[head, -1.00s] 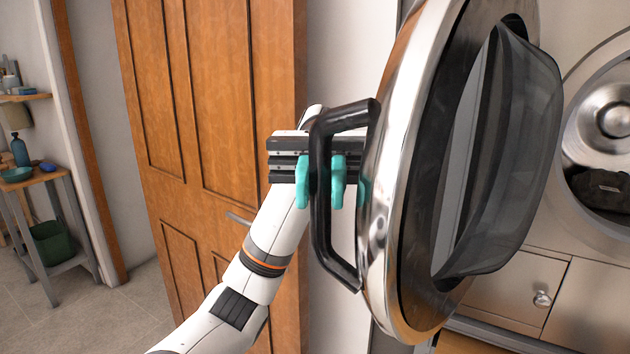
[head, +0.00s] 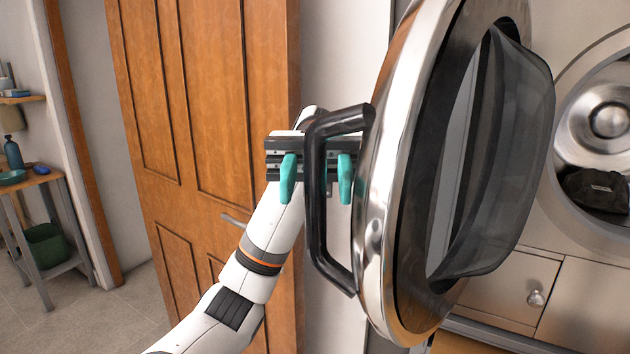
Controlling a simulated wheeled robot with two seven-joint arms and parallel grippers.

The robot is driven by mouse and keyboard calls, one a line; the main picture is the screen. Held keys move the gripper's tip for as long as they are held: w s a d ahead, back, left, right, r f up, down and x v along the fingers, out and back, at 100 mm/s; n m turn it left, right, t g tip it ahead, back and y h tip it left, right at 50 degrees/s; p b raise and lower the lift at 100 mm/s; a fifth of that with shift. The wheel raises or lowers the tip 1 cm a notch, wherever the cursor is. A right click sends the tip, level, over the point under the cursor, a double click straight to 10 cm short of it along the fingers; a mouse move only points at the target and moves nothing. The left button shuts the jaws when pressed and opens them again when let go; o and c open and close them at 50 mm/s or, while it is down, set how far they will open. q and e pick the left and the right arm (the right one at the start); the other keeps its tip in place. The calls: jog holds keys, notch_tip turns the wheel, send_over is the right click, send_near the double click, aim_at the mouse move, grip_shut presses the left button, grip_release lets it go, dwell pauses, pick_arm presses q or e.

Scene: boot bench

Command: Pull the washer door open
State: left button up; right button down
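The washer door (head: 375,215) stands swung wide open, seen nearly edge-on, with a chrome rim and a dark glass bowl (head: 500,160). Its black bar handle (head: 318,205) is on the left side of the rim. My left gripper (head: 316,180) is at the handle with its teal fingers spread, one on each side of the bar, with gaps showing. The washer's round opening (head: 605,120) shows at the right edge, with a dark item (head: 597,190) inside the metal drum. My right gripper is not in view.
A wooden room door (head: 215,130) stands behind my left arm. A shelf table (head: 50,185) with a green bin (head: 45,245) is at the far left. Cabinet drawers (head: 510,290) are below the washer opening.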

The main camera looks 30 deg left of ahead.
pick_arm(q)
jog(key=p+v, duration=0.1)
jog(key=v, duration=0.5)
dwell(0.3)
